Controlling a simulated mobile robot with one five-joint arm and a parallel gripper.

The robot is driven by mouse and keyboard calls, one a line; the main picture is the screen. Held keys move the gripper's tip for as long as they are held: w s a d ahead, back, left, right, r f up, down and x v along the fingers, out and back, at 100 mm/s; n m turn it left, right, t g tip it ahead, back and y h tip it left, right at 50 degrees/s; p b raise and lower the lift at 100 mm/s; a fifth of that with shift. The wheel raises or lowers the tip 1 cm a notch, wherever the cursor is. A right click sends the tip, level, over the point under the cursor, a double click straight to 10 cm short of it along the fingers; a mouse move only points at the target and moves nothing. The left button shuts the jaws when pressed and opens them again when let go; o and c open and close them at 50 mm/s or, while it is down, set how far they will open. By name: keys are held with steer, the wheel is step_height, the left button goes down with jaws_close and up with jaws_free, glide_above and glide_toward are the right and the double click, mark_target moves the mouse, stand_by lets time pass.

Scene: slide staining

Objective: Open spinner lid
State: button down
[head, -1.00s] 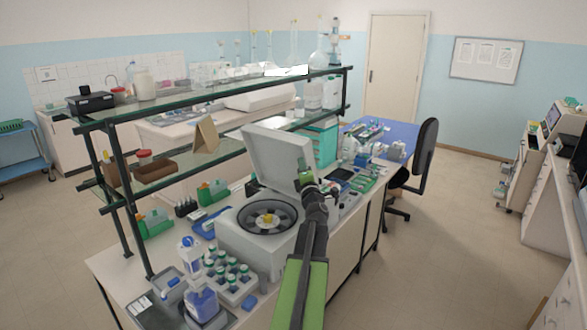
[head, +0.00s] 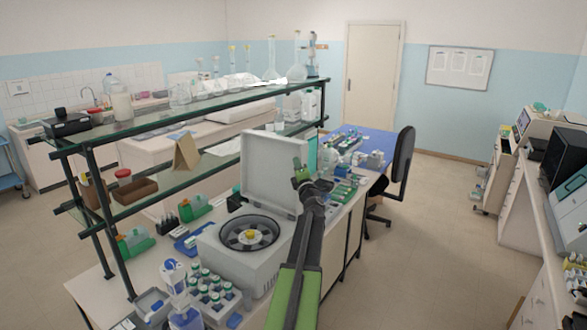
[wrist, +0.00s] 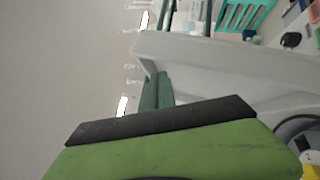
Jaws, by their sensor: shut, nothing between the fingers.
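The spinner (head: 227,262) is a white box on the bench with a dark round rotor and a yellow hub showing in its open top. Its white lid (head: 268,160) stands raised, close to upright, at the back of the box. My gripper (head: 298,168) is shut and empty, with its green fingertips at the lid's right edge in the head view. In the wrist view the shut green fingers (wrist: 155,92) are beside the pale lid (wrist: 215,47). I cannot tell whether they touch it.
A rack of capped bottles (head: 211,292) stands in front of the spinner. A glass shelf unit (head: 150,132) with glassware is at the left. A black chair (head: 402,160) is beyond the bench. The floor to the right is clear.

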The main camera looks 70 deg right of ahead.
steer(key=s+a+r+p, duration=0.1)
steer(key=s+a, duration=0.2)
steer(key=a, duration=0.9)
steer(key=shift+s+a, duration=0.25)
steer(key=shift+a, duration=0.1)
steer(key=shift+r, duration=0.1)
